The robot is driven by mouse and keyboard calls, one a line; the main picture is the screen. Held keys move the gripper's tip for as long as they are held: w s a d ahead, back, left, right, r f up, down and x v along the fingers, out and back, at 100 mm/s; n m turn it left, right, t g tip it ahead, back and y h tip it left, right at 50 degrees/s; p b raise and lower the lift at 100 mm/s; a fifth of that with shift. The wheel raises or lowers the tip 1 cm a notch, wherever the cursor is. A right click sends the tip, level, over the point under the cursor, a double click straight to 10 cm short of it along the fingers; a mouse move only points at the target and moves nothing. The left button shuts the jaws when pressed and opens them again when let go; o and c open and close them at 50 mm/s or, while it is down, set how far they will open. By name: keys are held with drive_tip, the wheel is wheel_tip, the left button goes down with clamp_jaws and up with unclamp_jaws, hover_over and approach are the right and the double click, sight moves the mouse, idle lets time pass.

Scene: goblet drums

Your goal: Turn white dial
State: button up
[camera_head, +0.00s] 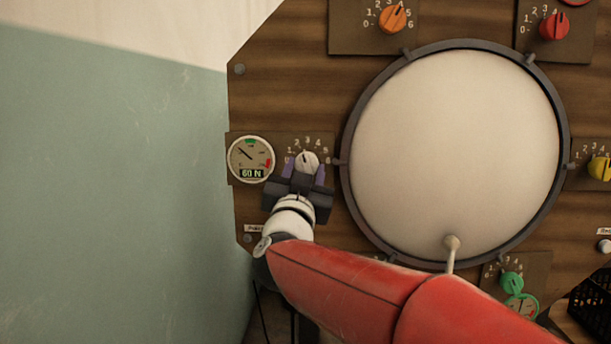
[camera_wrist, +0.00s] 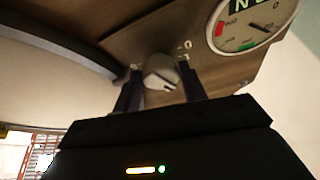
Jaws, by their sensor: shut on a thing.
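The white dial (camera_head: 307,162) sits on the left of the wooden panel, with printed numbers around it. Its dark pointer line points up and slightly left in the head view. My gripper (camera_head: 304,172) is at the dial from below, its two purple-grey fingers on either side of the knob, shut on it. In the wrist view the white dial (camera_wrist: 161,74) shows between the fingertips of my gripper (camera_wrist: 159,84). The fingers and gripper body hide the dial's lower part. A round gauge (camera_head: 251,159) reading "60 N" is left of the dial; it also shows in the wrist view (camera_wrist: 250,22).
A large white drum head (camera_head: 458,155) with a dark rim is just right of the dial. Orange (camera_head: 393,19), red (camera_head: 554,26), yellow (camera_head: 600,168) and green (camera_head: 511,281) dials surround it. A small beater (camera_head: 451,246) stands at its lower edge. A green-white wall (camera_head: 110,190) is at left.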

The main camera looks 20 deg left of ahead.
drive_tip(key=shift+a+m+h, duration=0.15)
drive_tip(key=shift+m+h, duration=1.05)
drive_tip(key=shift+m, duration=1)
drive_tip(key=o, duration=1)
drive_tip(key=shift+c, duration=0.2)
drive_tip(key=shift+s, duration=0.1)
drive_tip(key=v, duration=0.7)
drive_tip(key=shift+s+b, duration=0.4)
drive_tip(key=shift+b, duration=0.05)
